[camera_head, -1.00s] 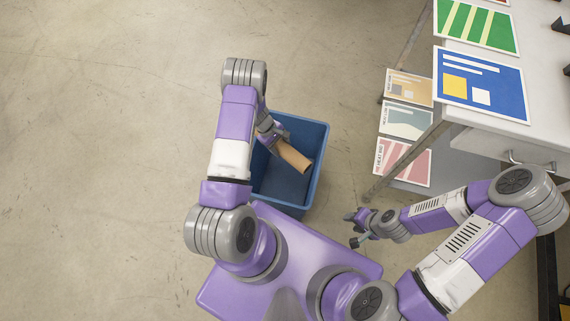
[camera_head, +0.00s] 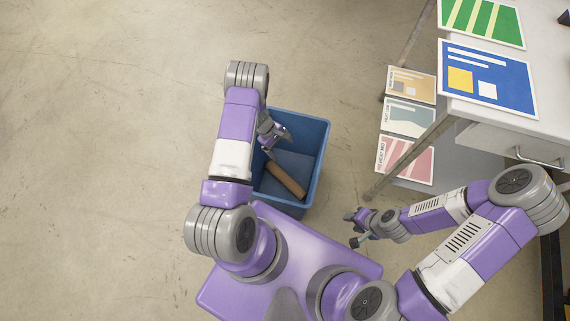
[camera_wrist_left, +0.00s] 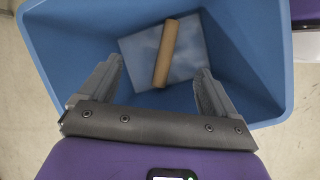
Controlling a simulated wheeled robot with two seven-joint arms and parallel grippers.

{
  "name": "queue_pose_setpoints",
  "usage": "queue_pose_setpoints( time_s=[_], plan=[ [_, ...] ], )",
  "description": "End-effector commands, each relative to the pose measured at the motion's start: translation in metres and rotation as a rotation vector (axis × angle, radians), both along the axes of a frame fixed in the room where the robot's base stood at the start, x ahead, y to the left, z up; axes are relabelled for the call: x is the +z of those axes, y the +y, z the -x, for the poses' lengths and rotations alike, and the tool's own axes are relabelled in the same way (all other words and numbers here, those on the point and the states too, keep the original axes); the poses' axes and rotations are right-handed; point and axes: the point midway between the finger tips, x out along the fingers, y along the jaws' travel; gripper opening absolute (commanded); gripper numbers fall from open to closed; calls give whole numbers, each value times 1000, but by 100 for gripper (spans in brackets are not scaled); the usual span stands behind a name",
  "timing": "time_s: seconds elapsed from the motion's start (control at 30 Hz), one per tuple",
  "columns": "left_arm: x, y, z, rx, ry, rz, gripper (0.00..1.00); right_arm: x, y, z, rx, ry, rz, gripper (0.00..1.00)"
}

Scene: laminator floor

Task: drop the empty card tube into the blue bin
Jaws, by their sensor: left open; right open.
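The brown card tube (camera_head: 286,179) lies inside the blue bin (camera_head: 322,160), low down near its floor. In the left wrist view the tube (camera_wrist_left: 166,54) rests over a grey-blue flat patch, below my fingers and apart from them. The bin's rim (camera_wrist_left: 285,60) surrounds it there. My left gripper (camera_head: 273,142) is over the bin, open and empty; its two fingers (camera_wrist_left: 160,85) show spread in the wrist view. My right gripper (camera_head: 357,228) is open and empty, to the right of the bin and near my base.
A grey table (camera_head: 500,115) stands at the right with coloured printed sheets (camera_head: 487,78) on top and a drawer handle on its side. The table leg (camera_head: 405,158) is right of the bin. Floor at the left is clear.

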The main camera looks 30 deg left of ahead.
Motion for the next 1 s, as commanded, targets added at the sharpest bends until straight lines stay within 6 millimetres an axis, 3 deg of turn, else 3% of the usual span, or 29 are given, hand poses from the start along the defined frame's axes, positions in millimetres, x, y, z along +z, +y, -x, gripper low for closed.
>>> queue_pose_setpoints(
  time_s=[0.17,0.6,1.0],
  plan=[
    [6,2,0,1,-1,-1,91,2,0,0,0,0,0,43],
    [65,28,4,0,-1,0,91,24,0,0,0,0,0,43],
    [69,31,4,0,0,0,91,24,0,0,0,0,0,43]
  ],
)
